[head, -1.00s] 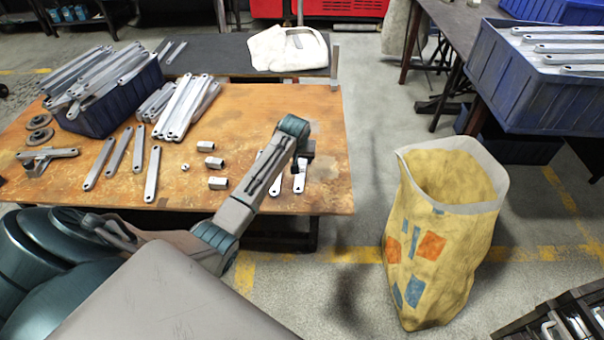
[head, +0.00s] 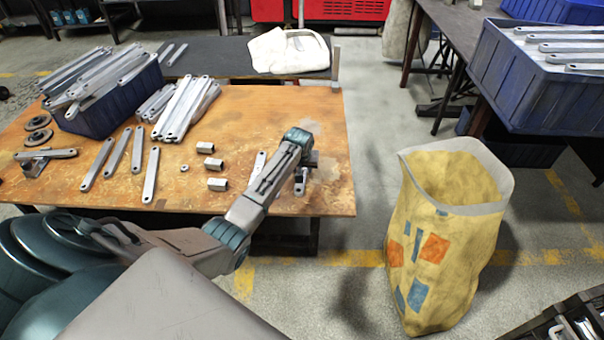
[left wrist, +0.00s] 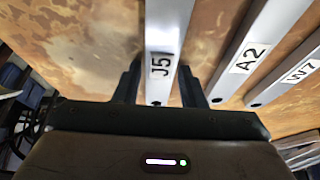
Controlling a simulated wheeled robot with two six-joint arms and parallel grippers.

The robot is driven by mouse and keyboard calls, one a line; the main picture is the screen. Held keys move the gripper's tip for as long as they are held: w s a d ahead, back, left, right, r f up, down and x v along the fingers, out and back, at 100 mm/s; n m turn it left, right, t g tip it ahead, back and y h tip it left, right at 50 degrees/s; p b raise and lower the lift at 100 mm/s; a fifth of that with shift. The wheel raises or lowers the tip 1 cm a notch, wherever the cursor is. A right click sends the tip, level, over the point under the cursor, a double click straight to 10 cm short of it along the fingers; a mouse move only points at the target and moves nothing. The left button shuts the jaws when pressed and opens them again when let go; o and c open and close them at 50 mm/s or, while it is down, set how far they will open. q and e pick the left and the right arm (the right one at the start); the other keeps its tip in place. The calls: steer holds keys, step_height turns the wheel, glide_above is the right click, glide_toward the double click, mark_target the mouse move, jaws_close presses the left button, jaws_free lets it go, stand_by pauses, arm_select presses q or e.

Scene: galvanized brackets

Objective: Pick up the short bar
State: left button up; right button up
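My left gripper (head: 303,172) is low over the right end of the wooden table in the head view. In the left wrist view its two fingers (left wrist: 160,85) stand apart on either side of a grey metal bar labelled J5 (left wrist: 160,40). I see no firm grip on it. Bars labelled A2 (left wrist: 245,55) and W7 (left wrist: 295,75) lie beside it, to the right in that view. In the head view a bar end (head: 301,184) shows under the gripper and another bar (head: 259,163) shows left of my forearm. My arm partly hides these bars, so their lengths cannot be compared.
A blue bin (head: 105,112) full of bars stands at the back left. A yellow sack (head: 440,250) stands on the floor to the right.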

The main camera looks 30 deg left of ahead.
arm_select(q)
steer(key=c, duration=0.7)
jaws_close()
